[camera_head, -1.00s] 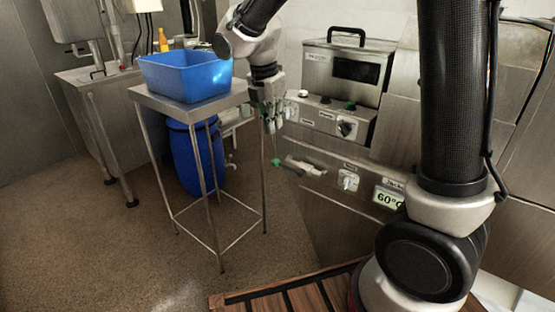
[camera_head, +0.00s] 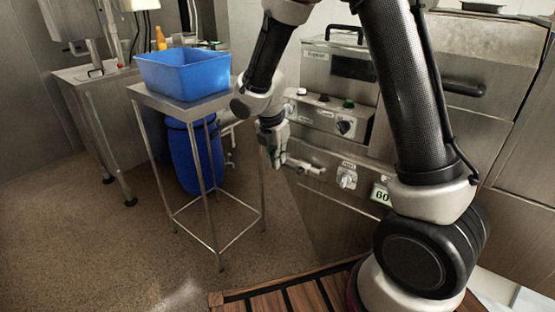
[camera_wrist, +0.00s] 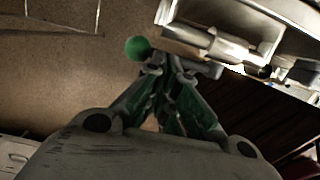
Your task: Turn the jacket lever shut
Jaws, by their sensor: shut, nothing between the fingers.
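A lever with a round green knob (camera_wrist: 137,48) shows in the wrist view, beside a metal pipe valve (camera_wrist: 205,40). In the head view the valve (camera_head: 305,168) sticks out of the steel machine's front, and the knob is hidden by my gripper. My gripper (camera_head: 277,162) is low in front of the machine, at the valve's outer end. In the wrist view my gripper (camera_wrist: 165,65) has its fingertips together just right of the green knob. Whether they touch the lever cannot be told. No label for the lever is readable.
The machine front has a dial (camera_head: 347,178), a temperature display (camera_head: 382,194) and an upper knob panel (camera_head: 325,115). A steel stand with a blue tub (camera_head: 185,75) is close on the left, with a blue barrel (camera_head: 190,160) behind. Floor at front left is clear.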

